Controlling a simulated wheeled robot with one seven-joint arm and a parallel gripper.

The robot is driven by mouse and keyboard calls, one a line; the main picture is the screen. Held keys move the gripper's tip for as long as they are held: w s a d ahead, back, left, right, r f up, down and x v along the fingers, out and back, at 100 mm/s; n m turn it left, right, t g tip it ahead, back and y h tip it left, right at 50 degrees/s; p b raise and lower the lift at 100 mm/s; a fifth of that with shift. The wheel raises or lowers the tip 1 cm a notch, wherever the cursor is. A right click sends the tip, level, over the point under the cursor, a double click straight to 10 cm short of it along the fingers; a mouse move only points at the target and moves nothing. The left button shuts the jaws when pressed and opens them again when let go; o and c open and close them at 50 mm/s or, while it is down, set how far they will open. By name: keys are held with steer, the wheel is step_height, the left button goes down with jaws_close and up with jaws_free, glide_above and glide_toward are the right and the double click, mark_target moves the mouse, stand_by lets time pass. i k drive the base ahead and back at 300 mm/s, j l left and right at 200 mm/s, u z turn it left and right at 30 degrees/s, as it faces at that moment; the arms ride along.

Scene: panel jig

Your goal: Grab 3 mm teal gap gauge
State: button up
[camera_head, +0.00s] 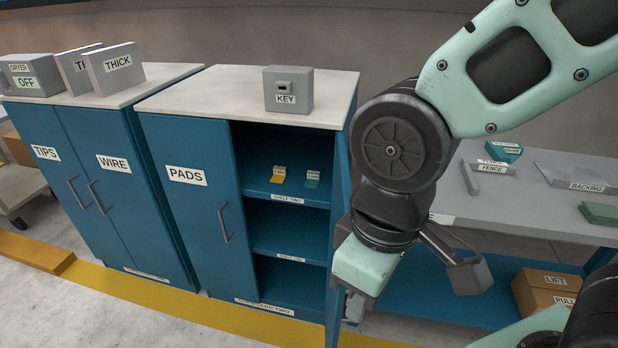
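A small teal gauge (312,181) with a label stands on the upper shelf of the open cupboard, right of a yellow gauge (278,176). The print on both labels is too small to read, so I cannot tell the 3 mm mark. My gripper (411,291) hangs in front of the workbench, to the right of and below the shelf. Its fingers look spread apart, with nothing seen between them. It is clear of both gauges. Part of the gripper is hidden behind its own teal body.
The PADS cupboard (183,215) has its left door shut and its right side open, with an upright panel (339,215) at the right edge. A KEY box (288,90) stands on top. The workbench (520,205) holds FENCE and BACKING parts. Cardboard boxes (548,290) sit below.

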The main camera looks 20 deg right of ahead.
mark_target(313, 176)
steer(key=u, duration=1.1)
steer(key=i+u, duration=0.4)
steer(key=i, duration=1)
steer(key=i+z, duration=0.4)
steer(key=i+j+z, duration=0.2)
steer(key=z, duration=0.15)
steer(key=i+j+z, duration=0.2)
steer(key=z, duration=3.2)
